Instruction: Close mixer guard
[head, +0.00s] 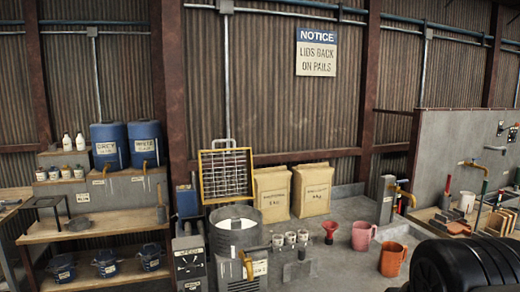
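The mixer (236,240) is a grey cylindrical drum standing near the middle of the head view, with pale material inside. Its guard (226,174) is a yellow-framed metal grid. The guard stands raised, upright behind the drum, so the top of the drum is uncovered. A dark, rounded part of my own arm shows at the lower right corner. My gripper's fingers cannot be made out in this view.
A grey control box (189,264) stands left of the mixer. Paper sacks (311,190) stand behind it. Small cups (290,238), a red funnel (331,231), a pink jug (362,236) and an orange jug (393,259) are to its right. Shelves with blue drums (109,145) are at left.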

